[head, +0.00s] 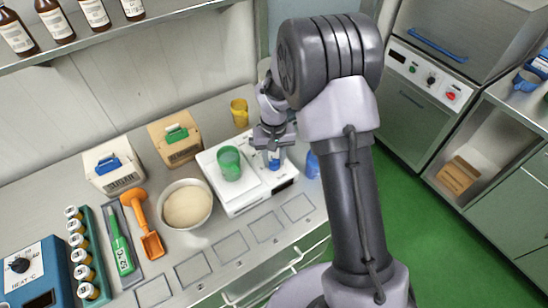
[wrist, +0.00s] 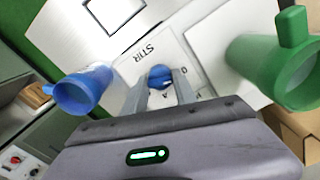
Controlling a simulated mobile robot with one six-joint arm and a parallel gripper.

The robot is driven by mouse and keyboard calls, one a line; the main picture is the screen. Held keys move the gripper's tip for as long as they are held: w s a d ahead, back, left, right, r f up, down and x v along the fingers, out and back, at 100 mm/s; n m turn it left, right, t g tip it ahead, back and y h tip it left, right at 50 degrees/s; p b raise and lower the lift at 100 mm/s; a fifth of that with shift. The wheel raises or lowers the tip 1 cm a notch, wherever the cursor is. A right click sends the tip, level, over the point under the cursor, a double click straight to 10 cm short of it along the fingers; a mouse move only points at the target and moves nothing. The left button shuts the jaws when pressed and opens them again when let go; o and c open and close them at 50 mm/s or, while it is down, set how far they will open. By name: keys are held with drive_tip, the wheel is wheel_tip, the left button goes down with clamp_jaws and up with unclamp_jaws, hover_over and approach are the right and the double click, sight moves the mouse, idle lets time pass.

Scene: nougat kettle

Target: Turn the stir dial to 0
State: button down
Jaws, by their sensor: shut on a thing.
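The stir dial (wrist: 160,76) is a small round blue knob on a white panel. The word STIR is printed beside it in the wrist view, with partly covered marks on its right. My gripper (wrist: 161,90) has one finger on each side of the dial and is shut on it. In the head view my gripper (head: 273,150) reaches down to the right part of the white machine (head: 232,205), and a bit of blue shows below it. The dial's pointer and most of its scale are hidden, so I cannot read its setting.
A green mug (head: 229,163) stands on the machine, left of my gripper. A blue cup (head: 312,164) stands close on the right, and a yellow mug (head: 239,113) behind. A bowl (head: 187,205) and an orange scoop (head: 145,225) are left.

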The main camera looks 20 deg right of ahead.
sight(274, 160)
idle(0.4)
drive_tip(key=c, duration=1)
unclamp_jaws()
drive_tip(key=shift+r, duration=0.1)
wheel_tip(274, 160, up, 17)
drive_tip(key=p, duration=0.3)
drive_tip(key=shift+r+p, duration=0.15)
drive_tip(key=shift+p, duration=0.25)
drive_tip(key=s+a+f+m+t+b, duration=0.1)
drive_tip(key=s+t+b, duration=0.1)
drive_tip(key=s+b, duration=0.3)
drive_tip(key=s+a+f+m+t+y+b, duration=0.1)
drive_tip(key=s+b, duration=0.4)
drive_tip(key=s, duration=0.7)
drive_tip(key=s+a+f+m+t+y+b, duration=0.1)
drive_tip(key=s+t+b, duration=0.1)
drive_tip(key=s+b, duration=0.4)
drive_tip(key=shift+s+a+m+t, duration=0.3)
drive_tip(key=shift+s+a+t, duration=0.1)
drive_tip(key=shift+s, duration=0.75)
